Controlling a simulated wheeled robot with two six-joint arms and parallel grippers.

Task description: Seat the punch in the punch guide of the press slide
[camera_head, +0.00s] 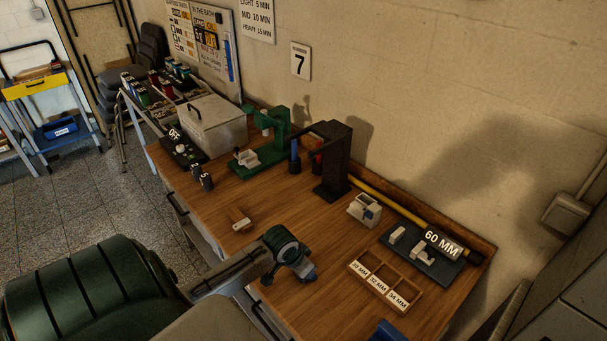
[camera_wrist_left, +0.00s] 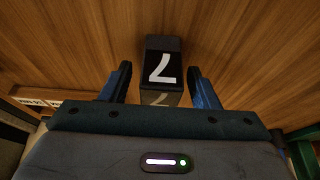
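A dark block with a white 7 (camera_wrist_left: 163,68) stands between the fingers of my left gripper (camera_wrist_left: 162,86) in the left wrist view. The fingers are apart, with a gap on each side of the block. In the head view my left gripper (camera_head: 298,268) is low over the front of the bench, and the block is not clear there. A green press (camera_head: 272,140) stands at the back of the bench, with a small pale piece (camera_head: 246,157) at its base. I cannot make out the punch guide's opening. My right gripper is not seen clearly.
A black stand (camera_head: 335,165) is right of the press. A pale block (camera_head: 364,211), a wooden tray (camera_head: 378,297) with MM labels and a dark plate (camera_head: 432,268) lie to the right. A small wooden block (camera_head: 240,216) lies left. A blue piece (camera_head: 387,331) shows at the bottom edge.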

